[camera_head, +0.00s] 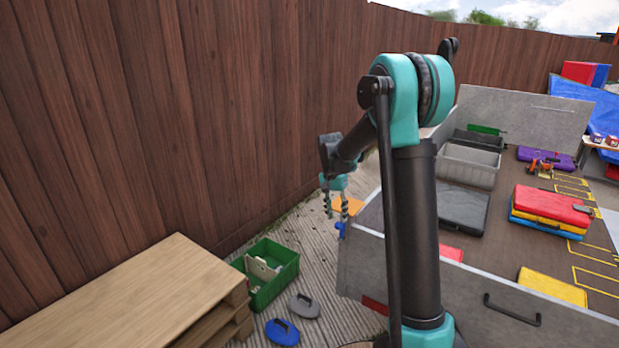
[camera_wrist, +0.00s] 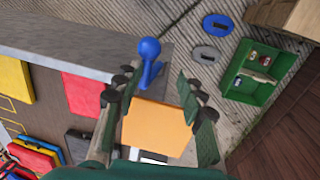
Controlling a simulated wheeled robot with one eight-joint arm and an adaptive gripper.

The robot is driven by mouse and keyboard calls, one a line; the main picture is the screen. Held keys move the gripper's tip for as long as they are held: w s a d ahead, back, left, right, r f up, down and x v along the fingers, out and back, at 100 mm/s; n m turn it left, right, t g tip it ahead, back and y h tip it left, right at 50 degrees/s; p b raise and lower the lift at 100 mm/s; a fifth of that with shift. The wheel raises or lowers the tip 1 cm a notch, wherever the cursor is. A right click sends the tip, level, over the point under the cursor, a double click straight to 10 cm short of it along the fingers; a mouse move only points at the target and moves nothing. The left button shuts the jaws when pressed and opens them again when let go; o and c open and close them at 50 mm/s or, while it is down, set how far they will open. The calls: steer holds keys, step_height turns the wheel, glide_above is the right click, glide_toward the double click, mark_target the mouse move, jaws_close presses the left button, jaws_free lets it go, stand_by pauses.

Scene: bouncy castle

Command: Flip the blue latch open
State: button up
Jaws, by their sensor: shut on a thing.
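The blue latch (camera_wrist: 150,62), a knob on a short stem, is at the corner of the grey trailer wall (camera_wrist: 85,48). It also shows in the head view (camera_head: 341,229), just under my fingertips. My gripper (camera_wrist: 157,78) has a dark fingertip on each side of the latch in the wrist view; its fingers are not fully together. It is closed on the latch as far as I can tell, though the exact contact is unclear. In the head view my gripper (camera_head: 338,212) points down at the wall's left corner.
An orange panel (camera_wrist: 157,130) shows between my fingers in the wrist view, apparently behind them. A green crate (camera_head: 270,290) and two flat handled pads, blue (camera_head: 282,331) and grey (camera_head: 304,306), lie on the ground. Wooden pallets (camera_head: 140,295) and a fence (camera_head: 150,120) stand left.

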steer(key=w+a+r, duration=0.7)
steer(key=a+r, duration=0.2)
steer(key=r, duration=0.2)
steer(key=shift+a+r, duration=0.2)
steer(key=shift+a, duration=0.2)
stand_by(1.3)
stand_by(0.4)
step_height(320, 180, up, 12)
steer(key=w+a, duration=0.1)
steer(key=shift+a, duration=0.2)
steer(key=shift+f, duration=0.1)
